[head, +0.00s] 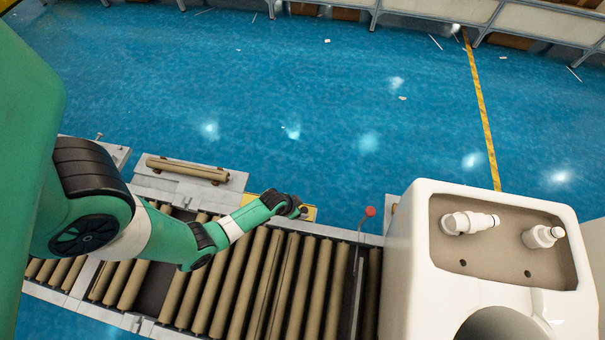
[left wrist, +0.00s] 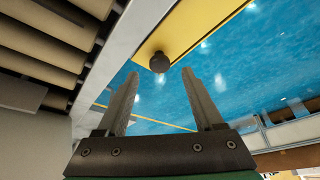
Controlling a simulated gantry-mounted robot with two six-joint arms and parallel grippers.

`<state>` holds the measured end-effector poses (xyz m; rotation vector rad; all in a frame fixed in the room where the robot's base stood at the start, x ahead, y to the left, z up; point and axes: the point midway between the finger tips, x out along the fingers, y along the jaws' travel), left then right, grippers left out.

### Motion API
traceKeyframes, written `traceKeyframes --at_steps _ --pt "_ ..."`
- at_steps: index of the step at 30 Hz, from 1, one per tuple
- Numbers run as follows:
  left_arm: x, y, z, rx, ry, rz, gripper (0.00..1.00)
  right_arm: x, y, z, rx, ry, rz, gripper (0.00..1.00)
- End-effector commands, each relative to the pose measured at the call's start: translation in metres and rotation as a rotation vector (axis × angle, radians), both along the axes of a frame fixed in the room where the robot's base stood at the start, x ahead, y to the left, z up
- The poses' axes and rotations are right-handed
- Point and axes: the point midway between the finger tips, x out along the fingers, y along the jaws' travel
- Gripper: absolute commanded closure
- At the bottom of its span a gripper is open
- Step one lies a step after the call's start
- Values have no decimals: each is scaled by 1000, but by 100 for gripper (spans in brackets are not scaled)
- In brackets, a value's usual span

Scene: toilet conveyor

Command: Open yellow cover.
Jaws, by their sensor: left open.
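The yellow cover (head: 309,214) is a small flat panel at the far edge of the conveyor, partly hidden behind my left gripper in the head view. In the left wrist view the yellow cover (left wrist: 205,28) shows larger, with a round black knob (left wrist: 159,62) on it. My left gripper (head: 292,207) is over the cover's area in the head view. In the left wrist view my left gripper (left wrist: 161,74) is open and empty, with the knob showing between and just beyond its fingertips. I cannot tell whether it touches the knob. My right gripper is not in view.
The roller conveyor (head: 240,285) runs along the front. A white toilet (head: 410,250) with pale fittings stands on it at the right. A red-tipped rod (head: 370,211) rises near its far edge. The blue floor (head: 300,110) beyond is open.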

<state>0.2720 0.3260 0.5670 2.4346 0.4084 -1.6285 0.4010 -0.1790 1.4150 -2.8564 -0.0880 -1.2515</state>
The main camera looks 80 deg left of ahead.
Motion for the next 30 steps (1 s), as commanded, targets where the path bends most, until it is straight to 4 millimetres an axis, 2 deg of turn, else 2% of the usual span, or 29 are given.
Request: traceKeyframes --at_steps 1,5,15,17,27,30 --pt "5 1 -16 1 -1 -1 31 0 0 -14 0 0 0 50" --pt "11 3 -30 0 0 -1 31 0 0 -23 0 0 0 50" --pt "13 4 -32 1 -1 -1 31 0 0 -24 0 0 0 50" --pt "13 4 -32 1 -1 -1 40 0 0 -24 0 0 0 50" --pt "13 4 -32 1 -1 -1 100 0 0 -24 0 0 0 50" --pt "13 4 -32 1 -1 -1 100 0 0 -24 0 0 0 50"
